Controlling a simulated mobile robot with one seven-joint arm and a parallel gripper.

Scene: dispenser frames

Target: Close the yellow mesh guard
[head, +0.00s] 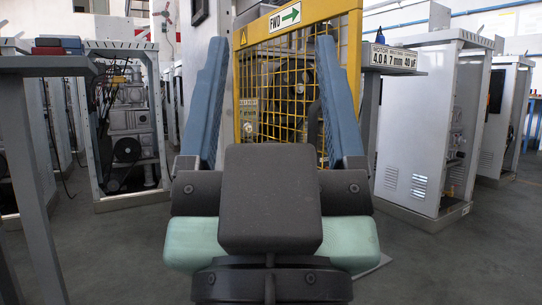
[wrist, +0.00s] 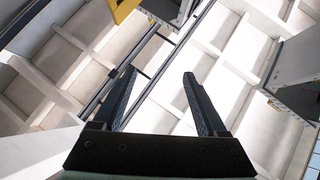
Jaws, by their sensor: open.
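The yellow mesh guard (head: 257,34) stands upright ahead of me in the head view, with a solid yellow top band and a square mesh below. Its lower part is hidden behind my gripper, and I cannot tell how far it stands open. My gripper (head: 271,42) is open and empty, its two blue fingers spread and pointing up in front of the guard. In the wrist view my gripper (wrist: 159,73) shows the same open fingers against the ceiling. A small yellow piece (wrist: 123,9), perhaps the guard's edge, shows at the top there.
A green-arrow FWD sign (head: 285,17) is on the guard's top band. A white cabinet (head: 425,130) stands at the right, and an open machine cabinet (head: 125,125) at the left. A grey table (head: 45,65) is close at the left. Grey floor (head: 450,255) is clear at the right front.

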